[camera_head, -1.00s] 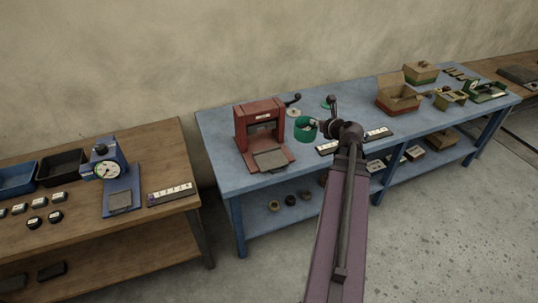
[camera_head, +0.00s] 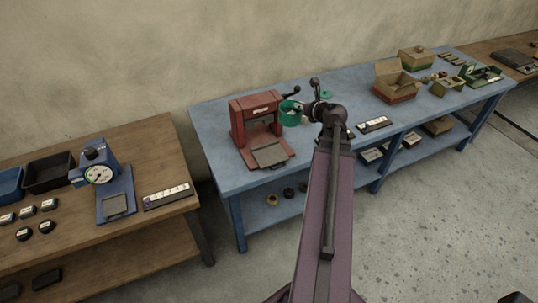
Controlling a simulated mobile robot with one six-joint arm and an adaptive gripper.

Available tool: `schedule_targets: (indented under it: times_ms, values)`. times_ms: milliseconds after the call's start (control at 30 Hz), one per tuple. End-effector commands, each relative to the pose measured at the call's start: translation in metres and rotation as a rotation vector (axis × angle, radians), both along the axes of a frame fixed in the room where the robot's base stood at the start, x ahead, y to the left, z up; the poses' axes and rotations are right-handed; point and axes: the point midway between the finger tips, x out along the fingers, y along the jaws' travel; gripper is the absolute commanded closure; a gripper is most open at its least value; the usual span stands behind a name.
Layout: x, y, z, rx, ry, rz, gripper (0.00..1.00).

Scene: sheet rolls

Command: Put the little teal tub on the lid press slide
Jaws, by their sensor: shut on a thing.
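The little teal tub (camera_head: 290,113) is at the right side of the red lid press, over the blue bench. My gripper (camera_head: 301,111) reaches it from the right and is shut on it; the fingertips are small and partly hidden by my wrist. I cannot tell how far the tub is above the bench top. The lid press (camera_head: 256,118) stands at the left end of the blue bench, with a black handle at its upper right. Its grey slide (camera_head: 269,155) sticks out at the front and is bare.
The blue bench (camera_head: 222,168) has a teal lid-like disc (camera_head: 326,96), a labelled strip (camera_head: 374,124) and open boxes (camera_head: 395,84) to the right. A gap separates the benches.

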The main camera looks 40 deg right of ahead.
Motion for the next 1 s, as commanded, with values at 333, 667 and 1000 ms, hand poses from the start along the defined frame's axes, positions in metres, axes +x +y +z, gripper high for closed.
schedule_targets:
  times_ms: [333, 667, 1000]
  values:
    - [-0.007, -0.011, -0.002, 0.0, 0.0, -0.015, 1.0]
    - [-0.005, -0.013, -0.03, 0.002, 0.007, 0.018, 1.0]
    - [0.0, -0.012, -0.08, 0.003, 0.019, 0.102, 1.0]
